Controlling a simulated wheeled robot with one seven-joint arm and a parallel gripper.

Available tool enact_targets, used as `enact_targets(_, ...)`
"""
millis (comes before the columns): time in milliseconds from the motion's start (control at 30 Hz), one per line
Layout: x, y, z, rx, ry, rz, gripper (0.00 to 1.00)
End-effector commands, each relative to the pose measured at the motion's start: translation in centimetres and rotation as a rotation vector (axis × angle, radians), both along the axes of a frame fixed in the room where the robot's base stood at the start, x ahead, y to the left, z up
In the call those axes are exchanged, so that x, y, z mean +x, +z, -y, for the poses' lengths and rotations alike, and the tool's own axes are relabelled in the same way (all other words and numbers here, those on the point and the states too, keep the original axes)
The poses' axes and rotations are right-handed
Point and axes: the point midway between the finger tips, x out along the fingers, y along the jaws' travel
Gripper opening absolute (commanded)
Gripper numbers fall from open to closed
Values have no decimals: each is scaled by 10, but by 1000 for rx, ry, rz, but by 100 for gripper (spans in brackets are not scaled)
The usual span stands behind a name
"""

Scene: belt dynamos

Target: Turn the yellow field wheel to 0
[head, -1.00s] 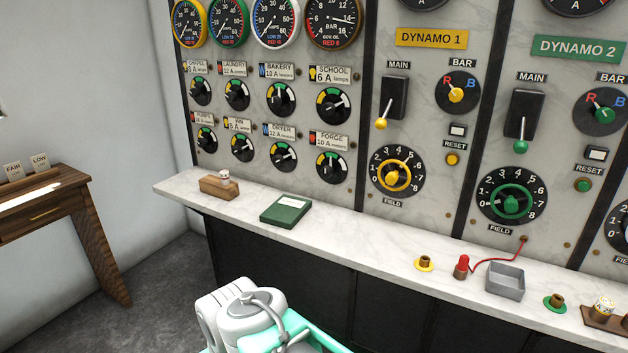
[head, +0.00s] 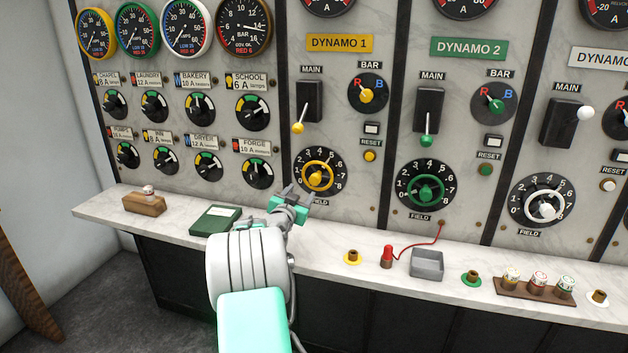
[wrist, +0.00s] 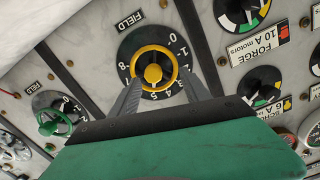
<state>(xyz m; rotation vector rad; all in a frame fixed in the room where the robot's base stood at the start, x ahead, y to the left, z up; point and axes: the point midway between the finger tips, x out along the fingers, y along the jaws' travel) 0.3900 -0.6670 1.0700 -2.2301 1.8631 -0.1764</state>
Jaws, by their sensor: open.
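The yellow field wheel (head: 318,176) sits on a black dial numbered up to 8, below the DYNAMO 1 plate (head: 339,43). I cannot tell which number it points to. The wheel also shows in the wrist view (wrist: 153,73), where the dial appears turned with 0 at the upper right. My gripper (head: 295,192) is in front of the panel, just below and left of the wheel in the head view. In the wrist view my gripper (wrist: 160,70) is open, its fingers reaching toward both sides of the wheel. Contact with the rim cannot be told.
The green field wheel (head: 426,193) and white field wheel (head: 546,208) are to the right. A yellow MAIN lever (head: 298,127) is above.

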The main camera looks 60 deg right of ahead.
Motion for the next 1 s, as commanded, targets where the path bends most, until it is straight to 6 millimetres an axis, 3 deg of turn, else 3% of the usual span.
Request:
enact_targets(33, -12, 1, 12, -28, -21, 8, 55)
enact_targets(100, -18, 3, 21, -50, -33, 17, 55)
enact_targets(533, -7, 4, 86, -52, -31, 17, 55)
enact_targets(900, -5, 3, 94, -50, -30, 16, 55)
enact_targets(1000, -5, 3, 94, -50, -30, 16, 47)
